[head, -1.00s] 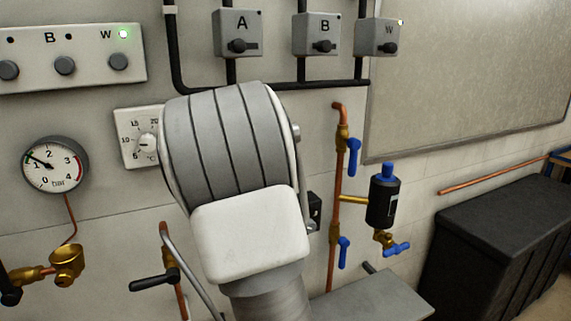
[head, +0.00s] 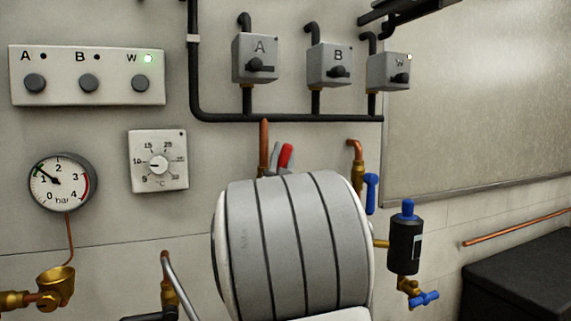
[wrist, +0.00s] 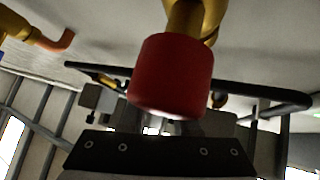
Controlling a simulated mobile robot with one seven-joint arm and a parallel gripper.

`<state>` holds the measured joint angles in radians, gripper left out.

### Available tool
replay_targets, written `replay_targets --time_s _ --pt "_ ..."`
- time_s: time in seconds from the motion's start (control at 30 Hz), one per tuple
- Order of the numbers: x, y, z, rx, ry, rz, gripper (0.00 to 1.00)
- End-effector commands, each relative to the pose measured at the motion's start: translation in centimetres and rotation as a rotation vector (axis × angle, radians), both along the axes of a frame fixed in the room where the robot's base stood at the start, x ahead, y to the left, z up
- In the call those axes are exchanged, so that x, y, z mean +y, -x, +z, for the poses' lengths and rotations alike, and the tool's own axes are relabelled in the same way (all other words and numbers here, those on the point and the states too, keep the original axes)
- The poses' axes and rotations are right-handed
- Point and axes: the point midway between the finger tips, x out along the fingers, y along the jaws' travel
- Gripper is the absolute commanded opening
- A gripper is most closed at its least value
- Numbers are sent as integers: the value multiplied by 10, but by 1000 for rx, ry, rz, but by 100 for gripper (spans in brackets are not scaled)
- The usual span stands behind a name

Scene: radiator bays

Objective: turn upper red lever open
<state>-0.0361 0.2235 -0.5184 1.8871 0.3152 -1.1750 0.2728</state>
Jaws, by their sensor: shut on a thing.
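A red lever (head: 287,155) shows above my arm in the head view, beside a vertical copper pipe (head: 264,145). In the wrist view the red lever (wrist: 170,77) is large and close, with a brass valve part (wrist: 190,15) behind it. My gripper (head: 279,158) is shut on the red lever; only a grey finger shows beside the red in the head view. My arm hides the rest of the gripper and the valve below the lever.
Blue levers (head: 371,190) and a black canister (head: 404,245) stand close to the right of my arm. A pressure gauge (head: 60,182) and a dial (head: 158,161) are on the wall to the left. A black box (head: 520,280) stands at lower right.

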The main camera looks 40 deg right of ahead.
Motion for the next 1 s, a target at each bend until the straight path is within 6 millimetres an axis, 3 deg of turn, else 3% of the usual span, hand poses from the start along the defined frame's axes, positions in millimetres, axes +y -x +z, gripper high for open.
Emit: replay_targets --time_s 0.4,0.43,0.57,1.0 --pt "1 -1 -1 5 4 2 0" --pt "1 -1 -1 5 4 2 35" --pt "1 -1 -1 3 4 2 59" --pt "5 4 -6 3 1 2 60"
